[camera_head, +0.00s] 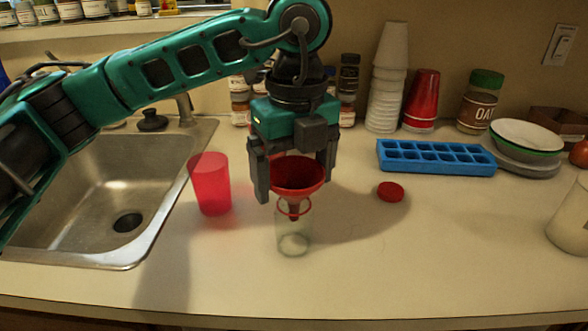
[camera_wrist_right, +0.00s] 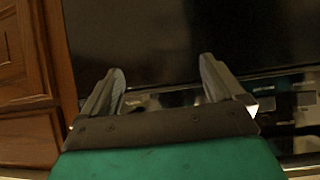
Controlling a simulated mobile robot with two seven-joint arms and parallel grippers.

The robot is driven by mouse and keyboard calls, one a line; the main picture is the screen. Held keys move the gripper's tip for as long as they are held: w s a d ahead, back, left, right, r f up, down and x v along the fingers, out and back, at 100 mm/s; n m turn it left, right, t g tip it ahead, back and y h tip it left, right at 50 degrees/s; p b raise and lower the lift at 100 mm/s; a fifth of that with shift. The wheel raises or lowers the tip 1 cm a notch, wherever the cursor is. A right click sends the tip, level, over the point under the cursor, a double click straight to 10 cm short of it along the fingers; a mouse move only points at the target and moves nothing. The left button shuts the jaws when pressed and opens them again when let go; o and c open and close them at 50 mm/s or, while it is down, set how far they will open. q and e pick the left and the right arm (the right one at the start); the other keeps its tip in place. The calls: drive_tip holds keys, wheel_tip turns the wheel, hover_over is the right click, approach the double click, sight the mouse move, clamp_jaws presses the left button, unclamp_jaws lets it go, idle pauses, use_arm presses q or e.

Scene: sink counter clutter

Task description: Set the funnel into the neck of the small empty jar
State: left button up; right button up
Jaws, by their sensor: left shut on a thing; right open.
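The red funnel (camera_head: 298,175) is held between the fingers of my left gripper (camera_head: 294,180), which is shut on it and points down. The small clear jar (camera_head: 293,240) stands upright on the counter directly below, with a red ring at its mouth. The funnel's spout overlaps the jar's mouth in the head view; I cannot tell how deep it sits or whether it touches. My right gripper (camera_wrist_right: 165,90) shows only in the right wrist view, open and empty, in front of a dark panel and wooden cabinet.
A red translucent cup (camera_head: 210,184) stands left of the jar, near the sink (camera_head: 120,262). A red lid (camera_head: 390,191) and a blue ice tray (camera_head: 437,158) lie to the right. A white container (camera_head: 570,220) is at the right edge. The counter front is clear.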

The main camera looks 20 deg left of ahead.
use_arm(q)
drive_tip(key=shift+f, duration=0.1)
drive_tip(key=o, duration=0.5)
drive_tip(key=r+p, duration=0.1)
drive_tip(key=r, duration=1.2)
drive_tip(key=shift+s+d+p, duration=0.2)
drive_tip(key=shift+p, duration=0.15)
drive_tip(key=shift+f, duration=0.1)
